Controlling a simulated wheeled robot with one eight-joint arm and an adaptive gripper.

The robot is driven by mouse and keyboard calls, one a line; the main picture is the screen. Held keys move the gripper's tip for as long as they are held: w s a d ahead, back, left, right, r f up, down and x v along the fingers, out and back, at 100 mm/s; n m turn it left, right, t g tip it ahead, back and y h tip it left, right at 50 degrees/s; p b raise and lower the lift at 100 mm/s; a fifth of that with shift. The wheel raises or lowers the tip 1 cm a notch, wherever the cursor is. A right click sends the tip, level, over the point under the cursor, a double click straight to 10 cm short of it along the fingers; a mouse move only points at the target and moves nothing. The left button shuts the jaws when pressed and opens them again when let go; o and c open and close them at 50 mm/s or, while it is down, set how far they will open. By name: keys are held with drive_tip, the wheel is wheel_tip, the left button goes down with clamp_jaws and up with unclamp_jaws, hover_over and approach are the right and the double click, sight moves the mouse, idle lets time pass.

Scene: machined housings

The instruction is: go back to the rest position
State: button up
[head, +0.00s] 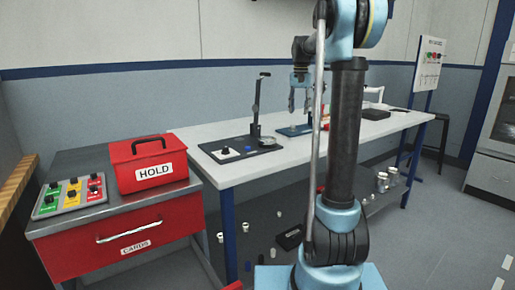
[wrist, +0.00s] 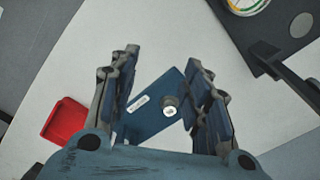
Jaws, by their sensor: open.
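My gripper (head: 302,98) hangs above the white workbench (head: 215,133), partly hidden behind my own arm in the head view. In the wrist view my gripper (wrist: 163,60) has its two fingers wide apart with nothing held between them. Below them lies a blue plate (wrist: 150,125) with a white label and a small round metal part (wrist: 170,106) on it. In the head view the blue plate (head: 288,131) shows under the gripper. The gripper appears to be above the plate, apart from it.
A dark stand (head: 240,150) with an upright post and a dial is on the bench, left of the gripper. A red tray (wrist: 66,120) lies beside the blue plate. A red HOLD box (head: 148,168) and a button panel (head: 72,195) sit on the cart at left.

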drive_tip(key=s+f+n, duration=0.1)
drive_tip(key=s+f, duration=0.2)
drive_tip(key=s, duration=1)
drive_tip(key=s+f+n+t, duration=0.1)
drive_tip(key=s+f, duration=1)
drive_tip(key=s, duration=0.3)
drive_tip(key=s+f+n+t, duration=0.1)
drive_tip(key=s+f+n, duration=0.1)
drive_tip(key=s+f, duration=0.9)
drive_tip(key=s, duration=0.3)
drive_tip(key=shift+s+n, duration=0.15)
drive_tip(key=shift+n, duration=0.15)
drive_tip(key=shift+s+f, duration=0.15)
drive_tip(key=shift+f, duration=0.15)
drive_tip(key=shift+c, duration=1.3)
drive_tip(key=shift+d+f, duration=0.1)
drive_tip(key=shift+d, duration=0.05)
